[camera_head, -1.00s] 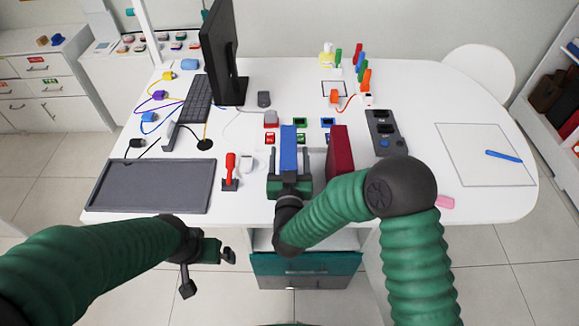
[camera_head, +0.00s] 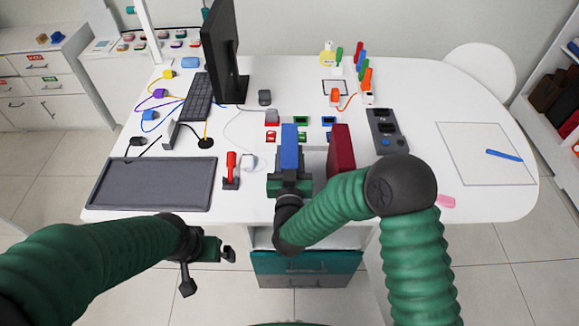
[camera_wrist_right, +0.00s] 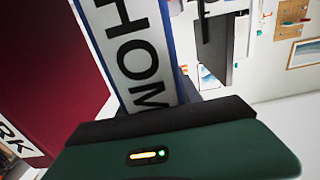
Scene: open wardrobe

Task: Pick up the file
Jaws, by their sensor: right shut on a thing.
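A blue file (camera_head: 289,150) stands upright at the front middle of the desk in the head view. In the right wrist view its white label (camera_wrist_right: 135,50) reads "HOM", and its lower part is hidden behind my gripper. My right gripper (camera_head: 289,180) is shut on the blue file from the front side. A dark red file (camera_head: 341,150) stands just to the right of it, apart from the gripper; it also fills the left of the right wrist view (camera_wrist_right: 45,60). My left gripper (camera_head: 208,255) hangs in front of the desk's front edge, away from the files; its jaw opening is unclear.
A red-handled tool (camera_head: 231,168) and a grey tray (camera_head: 152,185) lie left of the files. A dark panel (camera_head: 386,130) lies to the right. A monitor (camera_head: 222,55) stands at the back left. Drawers (camera_head: 305,265) are below the desk edge. The desk's right side is mostly clear.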

